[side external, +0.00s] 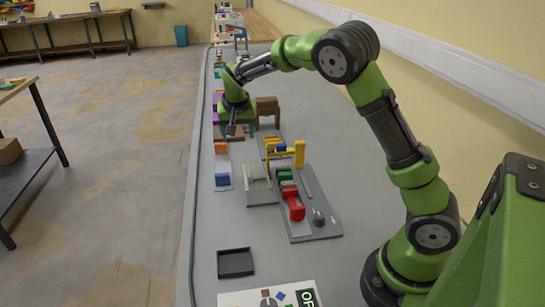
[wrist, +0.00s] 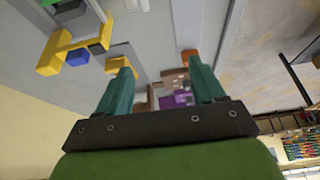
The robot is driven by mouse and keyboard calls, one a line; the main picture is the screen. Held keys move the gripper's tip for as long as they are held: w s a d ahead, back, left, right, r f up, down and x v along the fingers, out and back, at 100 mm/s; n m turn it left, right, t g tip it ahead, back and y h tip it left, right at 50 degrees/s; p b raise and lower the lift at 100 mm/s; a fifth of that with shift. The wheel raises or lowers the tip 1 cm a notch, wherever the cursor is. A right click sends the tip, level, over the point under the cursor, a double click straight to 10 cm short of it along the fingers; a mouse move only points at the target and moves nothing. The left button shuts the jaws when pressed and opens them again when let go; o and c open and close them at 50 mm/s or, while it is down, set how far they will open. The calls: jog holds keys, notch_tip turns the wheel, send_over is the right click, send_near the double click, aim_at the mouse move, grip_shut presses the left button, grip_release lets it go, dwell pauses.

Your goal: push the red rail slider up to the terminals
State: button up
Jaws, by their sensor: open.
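The red rail slider (side external: 294,204) sits on a grey base plate (side external: 312,225) in the side external view. Just beyond it on the same line are small green and pale blocks (side external: 286,181), apparently the terminals; the exact gap to the slider is too small to tell. My gripper (side external: 236,131) is well beyond the slider, above the far part of the table. In the wrist view my gripper (wrist: 162,72) has its two teal fingers wide apart with nothing between them. The slider cannot be made out in the wrist view.
A yellow frame (side external: 299,154) with a blue block stands beyond the terminals; this yellow frame (wrist: 50,58) also shows in the wrist view. A brown stool-like block (side external: 267,106) is near my gripper.

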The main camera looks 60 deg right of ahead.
jog(key=w, duration=0.2)
jog(key=w+a, duration=0.1)
jog(key=w, duration=0.1)
jog(key=shift+w+a+f, duration=0.15)
jog(key=shift+a, duration=0.05)
jog(key=shift+a, duration=0.1)
jog(key=shift+c, duration=0.9)
jog(key=shift+n+y, duration=0.4)
jog(key=a+r, duration=0.1)
jog(key=s+a+r, duration=0.1)
jog(key=a, duration=0.1)
jog(key=shift+r, duration=0.4)
jog(key=c, duration=0.3)
jog(key=r+n+g, duration=0.2)
jog(key=n+g, duration=0.4)
jog(key=n, duration=1.1)
send_over(297, 207)
jog(key=w+a, duration=0.5)
jog(key=shift+c, duration=0.2)
jog(key=shift+n, duration=0.3)
jog(key=x, duration=1.7)
jog(key=shift+s+d, duration=0.3)
jog(key=shift+s, duration=0.1)
